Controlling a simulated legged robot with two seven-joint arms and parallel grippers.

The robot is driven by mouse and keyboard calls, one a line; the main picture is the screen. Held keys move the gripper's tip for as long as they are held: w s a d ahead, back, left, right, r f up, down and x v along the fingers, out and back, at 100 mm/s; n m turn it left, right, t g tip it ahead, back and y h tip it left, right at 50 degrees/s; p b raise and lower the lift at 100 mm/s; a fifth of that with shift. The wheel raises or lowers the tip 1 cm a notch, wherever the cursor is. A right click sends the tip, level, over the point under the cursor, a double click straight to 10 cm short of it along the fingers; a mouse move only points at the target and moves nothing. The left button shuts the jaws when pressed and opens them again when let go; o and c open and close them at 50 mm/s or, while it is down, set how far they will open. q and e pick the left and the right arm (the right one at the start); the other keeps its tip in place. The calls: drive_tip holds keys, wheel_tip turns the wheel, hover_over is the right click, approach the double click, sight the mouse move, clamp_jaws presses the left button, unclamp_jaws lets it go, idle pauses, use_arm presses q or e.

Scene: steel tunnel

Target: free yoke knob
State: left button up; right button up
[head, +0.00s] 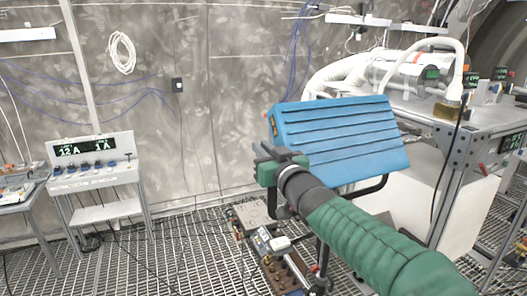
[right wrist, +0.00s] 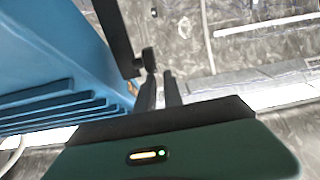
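A blue ribbed box-shaped lamp housing (head: 340,137) hangs in a black yoke bracket (head: 372,190) in the middle of the head view. Its blue side (right wrist: 45,50) fills the left of the right wrist view, with a black yoke arm (right wrist: 117,38) beside it. A small dark piece, perhaps the yoke knob (right wrist: 149,60), shows by the end of that arm, close to my fingertips. My right gripper (head: 268,152) is at the housing's left side; its dark fingers (right wrist: 161,82) have a narrow gap between them. Contact with the knob cannot be made out. My left gripper is out of view.
A metal bench with hoses and equipment (head: 465,118) stands at the right. A panel stand with numeric readouts (head: 95,165) is at the left. Boxes (head: 255,218) lie on the grated floor below my right arm. Open grating (head: 185,235) lies left of centre.

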drive_tip(key=w+r+p, duration=0.1)
drive_tip(key=p, duration=0.1)
drive_tip(key=w+r+p, duration=0.2)
drive_tip(key=shift+w+a, duration=0.15)
drive_tip(key=shift+w, duration=0.05)
wheel_tip(320, 180, up, 2)
drive_tip(key=shift+r+p, duration=0.25)
drive_tip(key=shift+p, duration=0.9)
drive_tip(key=shift+a+r+p, duration=0.1)
drive_tip(key=shift+r+p, duration=0.2)
drive_tip(key=shift+p, duration=0.05)
drive_tip(key=w+a+r+p, duration=0.1)
drive_tip(key=w+r+p, duration=0.4)
drive_tip(key=r, duration=0.6)
drive_tip(key=shift+w+a+p, duration=0.3)
drive_tip(key=shift+a+p, duration=0.1)
drive_tip(key=shift+p, duration=0.6)
